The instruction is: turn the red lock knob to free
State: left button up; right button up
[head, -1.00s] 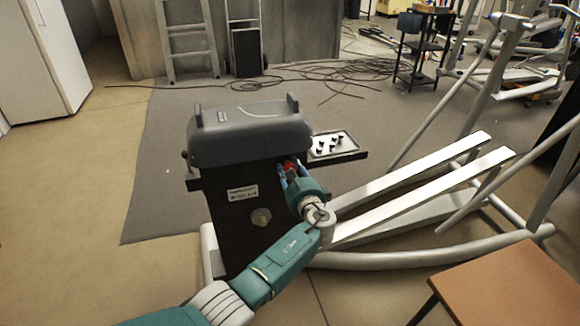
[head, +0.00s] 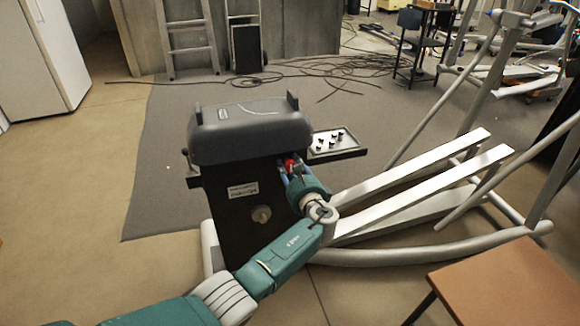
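The red lock knob (head: 291,163) shows as a small red patch on the upper right of the machine's black body (head: 232,217), just under its grey top cover (head: 248,133). My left gripper (head: 289,165) is at the knob, its blue fingers on either side of it. The fingers hide part of the knob, and I cannot tell whether they touch it. My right gripper is not in the head view.
A tray with several small dark parts (head: 335,143) sticks out right of the cover. White rails (head: 420,185) and grey frame tubes lie to the right. A brown table (head: 510,285) stands at the front right. Cables (head: 300,68) lie on the floor behind.

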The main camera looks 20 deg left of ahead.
pick_arm(q)
jog(key=shift+o, duration=1.3)
jog(key=shift+d, duration=0.1)
jog(key=v, duration=1.2)
